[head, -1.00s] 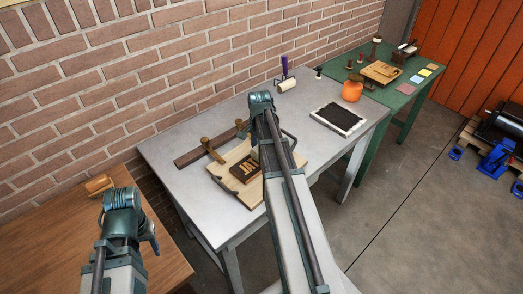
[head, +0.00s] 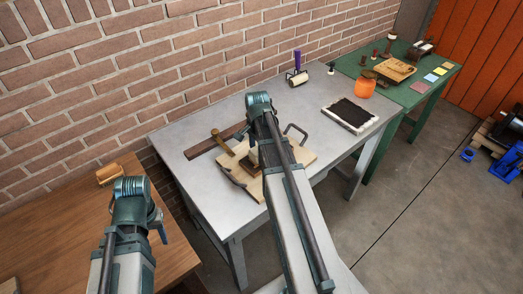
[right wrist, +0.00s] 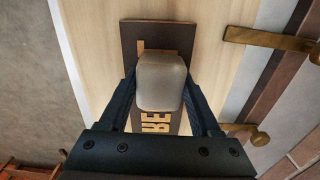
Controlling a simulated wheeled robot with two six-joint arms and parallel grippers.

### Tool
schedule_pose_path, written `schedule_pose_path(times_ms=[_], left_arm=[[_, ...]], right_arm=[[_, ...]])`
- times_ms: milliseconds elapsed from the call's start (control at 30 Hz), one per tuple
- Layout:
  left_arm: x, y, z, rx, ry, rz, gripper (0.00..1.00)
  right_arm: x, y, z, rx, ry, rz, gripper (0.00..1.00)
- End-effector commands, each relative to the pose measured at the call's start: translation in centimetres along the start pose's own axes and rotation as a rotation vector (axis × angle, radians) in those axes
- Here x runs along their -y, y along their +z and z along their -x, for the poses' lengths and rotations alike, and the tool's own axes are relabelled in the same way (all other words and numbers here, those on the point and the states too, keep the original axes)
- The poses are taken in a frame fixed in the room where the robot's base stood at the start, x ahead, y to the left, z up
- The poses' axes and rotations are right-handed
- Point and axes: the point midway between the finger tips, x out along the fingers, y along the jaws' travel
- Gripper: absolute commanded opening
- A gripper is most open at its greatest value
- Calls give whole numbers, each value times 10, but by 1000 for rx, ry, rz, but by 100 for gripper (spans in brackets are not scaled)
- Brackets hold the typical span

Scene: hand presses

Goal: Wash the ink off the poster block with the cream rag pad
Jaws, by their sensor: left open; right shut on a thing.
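The poster block (right wrist: 140,35) is a dark brown slab with raised tan letters, lying flat on a pale wooden board (head: 298,155) on the grey table. The cream rag pad (right wrist: 162,72) is a rounded pale block in my right gripper (right wrist: 161,84). My right gripper is shut on the pad, directly over the middle of the poster block, hiding some letters. I cannot tell whether the pad touches the face. In the head view my right arm covers part of the board and block. My left gripper (head: 158,222) is open, low at the left, apart from them.
Brass-handled clamps (right wrist: 262,38) stand beside the block, near a dark wooden bar (head: 203,148). The grey tabletop's front right is clear.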

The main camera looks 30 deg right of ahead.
Motion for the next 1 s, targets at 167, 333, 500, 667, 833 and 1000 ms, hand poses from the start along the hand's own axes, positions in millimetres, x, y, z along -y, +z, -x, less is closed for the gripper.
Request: schedule_pose_path(times_ms=[167, 333, 500, 667, 833, 1000], left_arm=[[0, 0, -2, 0, 0, 0, 50], [0, 0, -2, 0, 0, 0, 50], [0, 0, -2, 0, 0, 0, 50], [0, 0, -2, 0, 0, 0, 50], [0, 0, -1, 0, 0, 0, 50], [0, 0, 0, 0, 0, 0, 50]], right_arm=[[-2, 17, -2, 4, 0, 3, 20], [-1, 20, -2, 8, 1, 2, 20], [-2, 25, -2, 9, 2, 3, 20], [-4, 37, -2, 8, 2, 5, 20], [-4, 51, -1, 7, 1, 4, 20], [-4, 56, 0, 6, 1, 2, 20]])
